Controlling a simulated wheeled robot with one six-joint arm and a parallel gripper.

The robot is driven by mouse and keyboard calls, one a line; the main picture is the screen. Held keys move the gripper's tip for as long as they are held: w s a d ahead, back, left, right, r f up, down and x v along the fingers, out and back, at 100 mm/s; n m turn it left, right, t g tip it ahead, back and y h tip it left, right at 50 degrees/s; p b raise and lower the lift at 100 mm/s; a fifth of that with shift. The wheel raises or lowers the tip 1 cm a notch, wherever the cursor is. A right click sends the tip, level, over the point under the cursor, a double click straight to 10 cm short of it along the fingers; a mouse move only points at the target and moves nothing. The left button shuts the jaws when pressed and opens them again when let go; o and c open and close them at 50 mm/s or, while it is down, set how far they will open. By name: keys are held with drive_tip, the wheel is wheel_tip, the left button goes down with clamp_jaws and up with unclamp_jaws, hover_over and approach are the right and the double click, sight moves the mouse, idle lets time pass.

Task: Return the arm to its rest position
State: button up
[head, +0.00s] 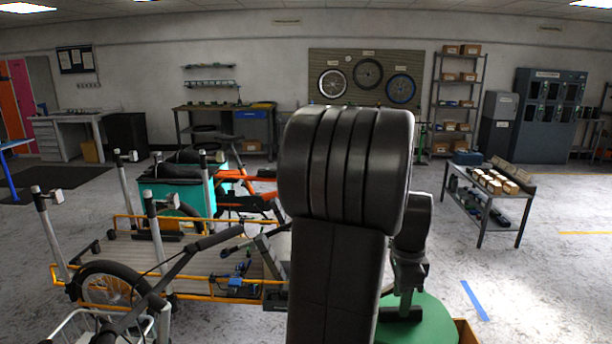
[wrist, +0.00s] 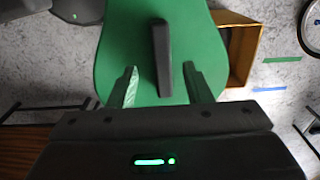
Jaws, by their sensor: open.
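My arm stands upright in the middle of the head view, its dark links close to the camera.
An open tan box (wrist: 243,50) adjoins my base. A cargo bike with a flat wooden bed and orange rails (head: 200,297) stands close on the left. A low metal table (head: 487,203) with small boxes is at right. Floor is clear at front right.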

wheel_tip(320, 180, down, 4)
drive_tip(key=shift+r, duration=0.25)
drive_tip(key=shift+r+p, duration=0.35)
drive_tip(key=shift+r, duration=0.15)
drive_tip(key=shift+f, duration=0.15)
wheel_tip(320, 180, up, 13)
wheel_tip(320, 180, down, 14)
drive_tip(key=shift+r, duration=0.1)
wheel_tip(320, 180, up, 8)
drive_tip(key=p, duration=0.4)
drive_tip(key=shift+a+p, duration=0.1)
drive_tip(key=shift+p, duration=0.25)
